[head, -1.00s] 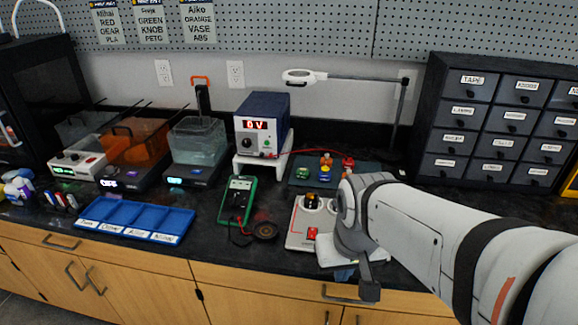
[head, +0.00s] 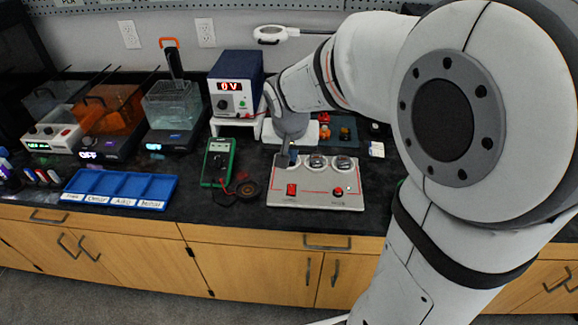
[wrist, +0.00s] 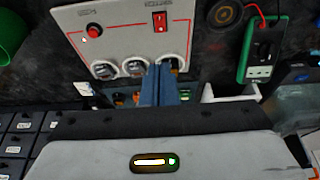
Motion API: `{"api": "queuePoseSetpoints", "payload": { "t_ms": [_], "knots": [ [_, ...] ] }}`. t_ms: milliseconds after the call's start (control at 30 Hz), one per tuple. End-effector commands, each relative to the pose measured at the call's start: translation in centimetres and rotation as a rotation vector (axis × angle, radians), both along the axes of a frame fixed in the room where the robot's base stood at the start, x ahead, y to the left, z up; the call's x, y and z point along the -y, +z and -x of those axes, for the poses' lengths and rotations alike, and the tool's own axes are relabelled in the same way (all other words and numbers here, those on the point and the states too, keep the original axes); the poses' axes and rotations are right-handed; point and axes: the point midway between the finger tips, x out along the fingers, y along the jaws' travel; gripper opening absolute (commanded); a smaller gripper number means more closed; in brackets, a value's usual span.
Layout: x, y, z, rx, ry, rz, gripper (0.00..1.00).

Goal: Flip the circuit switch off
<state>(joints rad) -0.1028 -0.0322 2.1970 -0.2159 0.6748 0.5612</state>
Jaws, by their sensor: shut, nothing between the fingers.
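The circuit board (head: 315,176) is a pale grey panel on the dark bench. A red rocker switch (head: 291,190) sits near its front left, and a small red round button (head: 338,191) at the front right. Several round sockets line its back edge. In the wrist view the red switch (wrist: 160,22) and the button (wrist: 95,31) show on the board (wrist: 115,20). My gripper (head: 288,160) is shut and empty at the board's back left, behind the switch. In the wrist view its blue-grey fingers (wrist: 158,84) partly cover one end socket; contact cannot be told.
A green multimeter (head: 217,163) and a dark round coil (head: 248,189) lie left of the board. A power supply (head: 235,85) reading 0 V stands behind. A blue divided tray (head: 120,188) is further left. My arm hides the right side.

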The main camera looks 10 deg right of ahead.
Motion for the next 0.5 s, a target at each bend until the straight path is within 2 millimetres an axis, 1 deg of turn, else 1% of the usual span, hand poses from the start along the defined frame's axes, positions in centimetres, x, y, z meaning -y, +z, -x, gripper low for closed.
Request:
{"api": "queuePoseSetpoints", "payload": {
  "t_ms": [167,267,367,500],
  "knots": [
    [0.1,-0.2,0.0,-0.001,0.0,0.001,0.0],
    [0.2,-0.9,-0.3,-0.002,-0.001,0.0,0.0],
    [0.3,-2.4,-0.7,-0.005,-0.003,0.0,0.0],
    [0.7,-5.3,-1.5,-0.008,-0.001,0.001,0.0]
  ]
}}
